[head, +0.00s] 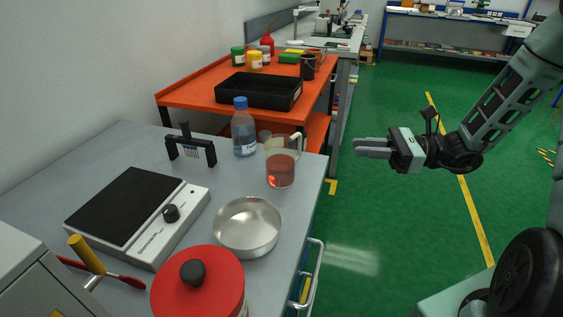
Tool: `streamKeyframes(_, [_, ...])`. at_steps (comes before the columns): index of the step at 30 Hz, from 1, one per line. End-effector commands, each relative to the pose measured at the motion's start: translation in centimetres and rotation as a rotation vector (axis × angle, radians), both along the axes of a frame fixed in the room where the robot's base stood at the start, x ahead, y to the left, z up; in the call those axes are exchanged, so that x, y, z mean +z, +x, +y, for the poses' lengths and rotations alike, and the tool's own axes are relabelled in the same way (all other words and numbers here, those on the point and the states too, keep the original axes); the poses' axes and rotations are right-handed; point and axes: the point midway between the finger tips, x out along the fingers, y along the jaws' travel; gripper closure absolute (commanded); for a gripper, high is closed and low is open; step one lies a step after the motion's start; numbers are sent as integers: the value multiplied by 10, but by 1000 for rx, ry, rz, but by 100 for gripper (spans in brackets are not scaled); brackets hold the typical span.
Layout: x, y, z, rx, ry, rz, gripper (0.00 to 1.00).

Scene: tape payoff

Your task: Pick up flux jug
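The flux jug (281,169) is a clear jug with reddish liquid in its lower part. It stands upright near the right edge of the grey table, with its handle toward the upper right. My gripper (357,147) is to the right of the jug, out over the green floor and apart from it. Its fingers point left toward the jug. From this side view I cannot tell whether the fingers are apart or together. Nothing shows in them.
A blue-capped bottle (244,130) stands just left of the jug. A metal bowl (248,226), a hotplate (137,214), a black rack (191,150) and a red-lidded can (199,285) share the grey table (225,183). An orange cart (187,92) with a black tray (259,92) stands behind.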

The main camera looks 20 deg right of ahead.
Motion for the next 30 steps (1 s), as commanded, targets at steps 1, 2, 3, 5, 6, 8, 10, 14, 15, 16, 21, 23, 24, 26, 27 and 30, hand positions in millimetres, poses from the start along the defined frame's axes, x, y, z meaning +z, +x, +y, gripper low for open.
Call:
streamKeyframes(1, [0, 3, 10, 7, 0, 0, 81])
streamKeyframes(2, [0, 5, 16, 8, -1, 0, 81])
streamKeyframes(3, [0, 8, 24, 9, 0, 0, 81])
streamKeyframes(5, [0, 13, 36, 9, -2, 1, 81])
streamKeyframes(6, [0, 16, 44, 11, -2, 1, 81])
streamKeyframes(8, [0, 21, 56, 11, -2, 0, 81])
streamKeyframes(10, [0, 26, 69, 10, -2, 1, 81])
streamKeyframes(14, [0, 35, 90, 10, -3, 0, 81])
streamKeyframes(15, [0, 37, 94, 9, -3, 0, 81])
streamKeyframes(16, [0, 38, 97, 9, -4, -1, 81])
streamKeyframes(21, [0, 42, 106, 8, -5, 0, 81])
streamKeyframes(23, [0, 45, 111, 8, -5, 0, 81])
streamKeyframes(24, [-1, 47, 116, 10, -5, 0, 81])
streamKeyframes(26, [-1, 51, 124, 10, -4, -1, 81])
streamKeyframes(27, [-1, 54, 130, 11, -4, -1, 81])
streamKeyframes(30, [-1, 60, 143, 11, -5, 0, 81])
